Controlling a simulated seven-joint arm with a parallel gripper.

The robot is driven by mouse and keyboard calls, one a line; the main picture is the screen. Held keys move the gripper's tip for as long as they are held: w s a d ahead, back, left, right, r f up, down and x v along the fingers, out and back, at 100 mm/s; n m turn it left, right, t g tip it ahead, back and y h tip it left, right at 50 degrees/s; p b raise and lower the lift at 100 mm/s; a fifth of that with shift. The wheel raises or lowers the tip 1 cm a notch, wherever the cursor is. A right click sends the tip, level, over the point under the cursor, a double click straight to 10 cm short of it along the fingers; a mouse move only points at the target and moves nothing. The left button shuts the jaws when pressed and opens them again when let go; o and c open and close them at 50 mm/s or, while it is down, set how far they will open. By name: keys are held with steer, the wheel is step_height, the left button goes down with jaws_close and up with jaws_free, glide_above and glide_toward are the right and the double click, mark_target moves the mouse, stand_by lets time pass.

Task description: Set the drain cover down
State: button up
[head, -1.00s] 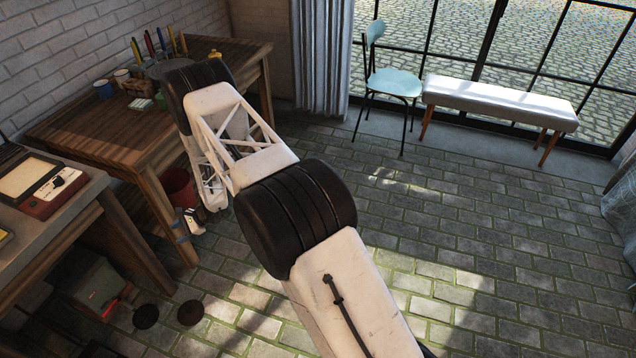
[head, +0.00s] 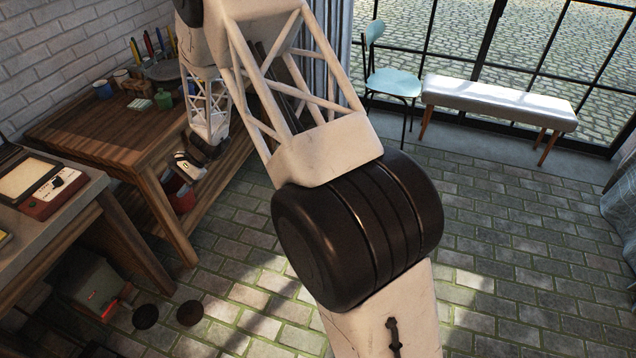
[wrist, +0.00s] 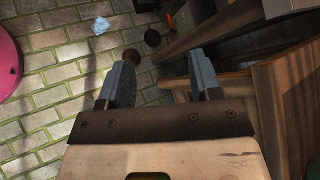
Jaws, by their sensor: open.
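Two round flat discs lie side by side on the paved floor in the head view. The brownish one on the right (head: 190,312) looks like the drain cover; the darker one on the left (head: 145,316) may be the drain opening. The wrist view also shows the brown disc (wrist: 132,57), partly behind the left finger, and the black round shape (wrist: 153,38). My gripper (wrist: 161,75) is open and empty, apart from both discs. In the head view its end is near the red bucket, with its fingertips hard to make out.
A second bench (head: 60,232) stands at left, with a grey box (head: 92,284) beneath. The paved floor right of my arm is clear.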

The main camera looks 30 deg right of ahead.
steer(key=s+d+r+n+h, duration=0.25)
steer(key=s+d+r, duration=0.35)
steer(key=s+r, duration=0.55)
steer(key=s+d+r+n+h, duration=0.25)
steer(key=s+d+r, duration=0.45)
steer(key=s+r, duration=0.45)
steer(key=s+d+r+n+t+h, duration=0.1)
steer(key=s+d+r+h, duration=0.1)
steer(key=s, duration=0.6)
steer(key=s+d+r+n+t+h, duration=0.1)
steer(key=s+d+r+t+h, duration=0.1)
steer(key=s+d+r, duration=0.2)
steer(key=s+d+r+n+t+h, duration=0.1)
steer(key=s+d+r, duration=0.2)
steer(key=s, duration=0.9)
steer(key=d, duration=0.3)
steer(key=shift+s+d+n+h, duration=0.15)
steer(key=shift+s+n+h, duration=0.15)
steer(key=shift+s+h, duration=0.1)
